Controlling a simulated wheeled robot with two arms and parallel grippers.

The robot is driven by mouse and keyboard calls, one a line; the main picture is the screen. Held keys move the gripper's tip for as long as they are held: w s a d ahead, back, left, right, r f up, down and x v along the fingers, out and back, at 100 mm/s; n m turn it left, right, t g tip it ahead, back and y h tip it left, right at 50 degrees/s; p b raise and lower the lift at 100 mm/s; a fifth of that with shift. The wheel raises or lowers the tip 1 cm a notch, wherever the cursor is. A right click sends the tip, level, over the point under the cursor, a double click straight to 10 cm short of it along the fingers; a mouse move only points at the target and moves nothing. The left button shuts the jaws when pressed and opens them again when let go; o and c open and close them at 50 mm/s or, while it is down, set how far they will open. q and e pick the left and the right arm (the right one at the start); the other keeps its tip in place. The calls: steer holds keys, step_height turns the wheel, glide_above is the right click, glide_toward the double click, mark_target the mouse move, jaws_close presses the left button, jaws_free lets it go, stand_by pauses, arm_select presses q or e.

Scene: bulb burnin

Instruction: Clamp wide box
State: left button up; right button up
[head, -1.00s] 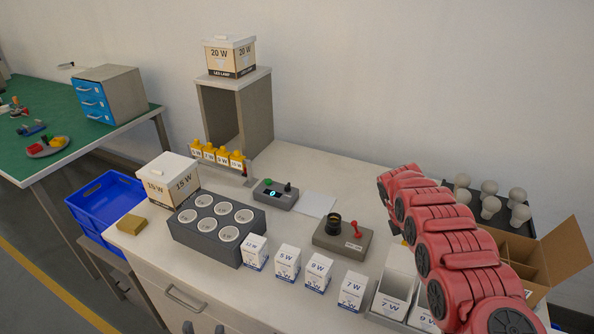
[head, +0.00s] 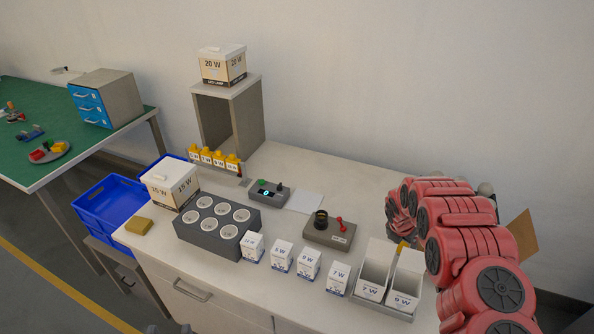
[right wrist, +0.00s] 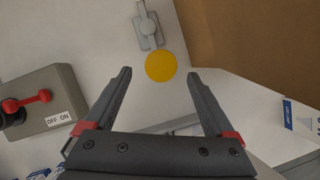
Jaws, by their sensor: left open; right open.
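Two wide lidded boxes show in the head view: a cream 15 W box (head: 170,184) on the bench's back left, and a 20 W box (head: 222,65) on a tall grey stand (head: 228,118). I cannot tell which is meant. Two grey tips at the bottom edge look like my left gripper (head: 169,329), open, empty and apart from both boxes. My right gripper (right wrist: 158,74) is open and empty in the right wrist view, over the bench near a yellow disc (right wrist: 160,66) and a small grey lever fitting (right wrist: 148,28). In the head view my right arm hides it.
A grey socket block (head: 217,228), small bulb boxes (head: 307,265) and a switch box (head: 330,232) stand on the bench. Two open white boxes (head: 375,268) stand front right. A cardboard carton (right wrist: 240,40) is beside my right gripper. A blue crate (head: 110,205) is left.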

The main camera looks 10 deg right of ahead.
steer(key=p+v, duration=1.4)
steer(key=v, duration=0.1)
steer(key=w+a+r+m+t+y, duration=0.1)
steer(key=w+a+m+t+y, duration=0.1)
steer(key=w+a, duration=0.5)
steer(key=w+a+r+m+t+y, duration=0.1)
steer(key=w+a+m+t+y, duration=0.1)
steer(key=w+a, duration=0.5)
steer(key=w+a+r+m+t+y+b, duration=0.1)
steer(key=w+a+t, duration=0.4)
steer(key=a, duration=0.5)
steer(key=shift+w+a+r+m+t+y, duration=0.3)
steer(key=shift+w+m+y, duration=0.3)
steer(key=shift+w+m, duration=0.65)
steer(key=shift+s+f, duration=0.1)
steer(key=shift+s, duration=0.1)
